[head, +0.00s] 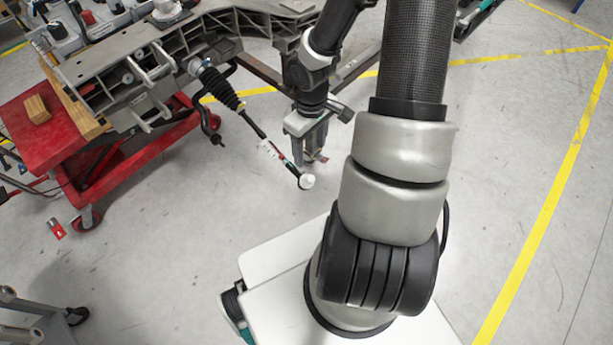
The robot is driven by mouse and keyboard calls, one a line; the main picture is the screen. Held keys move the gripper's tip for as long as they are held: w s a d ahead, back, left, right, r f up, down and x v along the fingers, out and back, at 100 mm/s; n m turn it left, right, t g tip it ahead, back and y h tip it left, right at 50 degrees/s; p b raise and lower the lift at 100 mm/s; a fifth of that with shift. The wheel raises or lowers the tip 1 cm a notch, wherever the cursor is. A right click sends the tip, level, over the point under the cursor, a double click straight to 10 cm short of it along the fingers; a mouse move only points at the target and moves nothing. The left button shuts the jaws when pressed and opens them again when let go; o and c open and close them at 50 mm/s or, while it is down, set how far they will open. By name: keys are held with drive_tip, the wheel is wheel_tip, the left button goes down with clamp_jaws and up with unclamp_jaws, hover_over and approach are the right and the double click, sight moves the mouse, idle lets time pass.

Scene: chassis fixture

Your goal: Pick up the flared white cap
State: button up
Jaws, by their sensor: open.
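A small round white piece (306,182) sits at the lower end of the thin rod that sticks out from the chassis. A pale round part (166,10) stands on top of the chassis (110,58), cut by the top edge of the picture. I cannot tell for sure which of these is the flared white cap. My gripper (311,160) points down beside the rod, to the right of the black boot. Its fingers are apart, and I see nothing held between them. The rod's lower part passes close to the fingers; I cannot tell whether they touch.
The chassis rests on a red cart (40,125) with wooden blocks (37,109). A black ribbed boot (218,88) covers part of the rod. A grey trolley (35,320) stands at lower left. The floor between the carts and the yellow line (545,215) is mostly clear.

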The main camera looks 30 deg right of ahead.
drive_tip(key=b, duration=0.4)
approach(309, 176)
wheel_tip(309, 176, down, 5)
drive_tip(key=shift+f, duration=0.15)
drive_tip(key=shift+w+f+b, duration=0.1)
drive_tip(key=shift+f+b, duration=1.1)
drive_tip(key=shift+f, duration=1.45)
drive_tip(key=shift+c, duration=0.2)
drive_tip(key=c, duration=1.3)
